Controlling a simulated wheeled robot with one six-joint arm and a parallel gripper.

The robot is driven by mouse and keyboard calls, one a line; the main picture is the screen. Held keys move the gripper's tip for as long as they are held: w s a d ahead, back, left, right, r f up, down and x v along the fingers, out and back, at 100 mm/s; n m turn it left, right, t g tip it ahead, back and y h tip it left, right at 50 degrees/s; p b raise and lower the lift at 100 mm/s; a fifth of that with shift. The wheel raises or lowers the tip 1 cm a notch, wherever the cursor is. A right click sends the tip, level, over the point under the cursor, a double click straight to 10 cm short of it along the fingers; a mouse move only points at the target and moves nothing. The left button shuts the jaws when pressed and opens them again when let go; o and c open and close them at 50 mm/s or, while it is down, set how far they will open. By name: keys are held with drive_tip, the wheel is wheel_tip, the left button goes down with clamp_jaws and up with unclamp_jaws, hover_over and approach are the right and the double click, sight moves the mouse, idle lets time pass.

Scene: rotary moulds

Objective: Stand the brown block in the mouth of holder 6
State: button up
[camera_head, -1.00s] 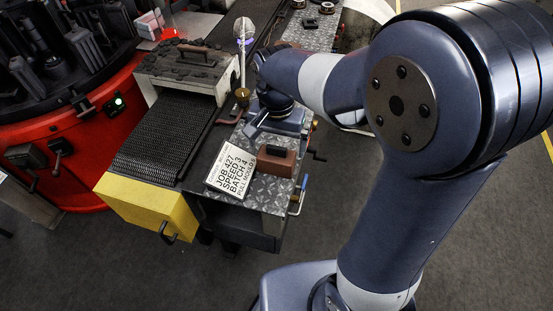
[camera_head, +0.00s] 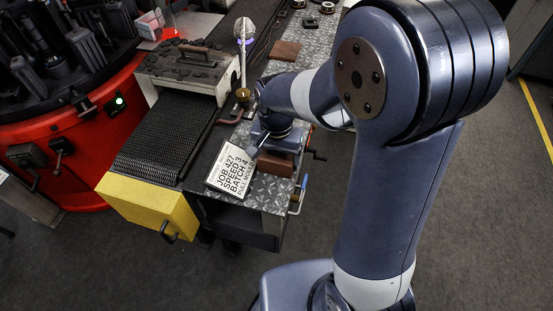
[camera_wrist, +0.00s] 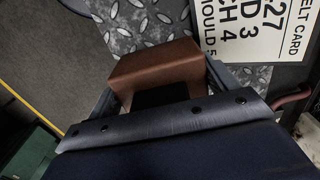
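The brown block (camera_head: 279,165) lies on the diamond-plate table top, beside the job card. My gripper (camera_head: 262,148) is low over the block and hides part of it in the head view. In the wrist view the block (camera_wrist: 160,62) lies between my two fingers, and the gripper (camera_wrist: 165,86) looks open around it. A narrow gap shows at the right finger; contact at the left is unclear. The rotary machine (camera_head: 90,125) with several dark upright holders stands at the left. I cannot read any holder number, so I cannot tell which is holder 6.
A white job card (camera_head: 231,170) lies left of the block. A dark mesh belt (camera_head: 165,138) with a yellow end box (camera_head: 150,208) runs beside the table. A lamp on a stalk (camera_head: 243,60) and a flat brown plate (camera_head: 285,50) are farther back. The floor at right is clear.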

drive_tip(key=shift+r, duration=0.15)
drive_tip(key=c, duration=1.1)
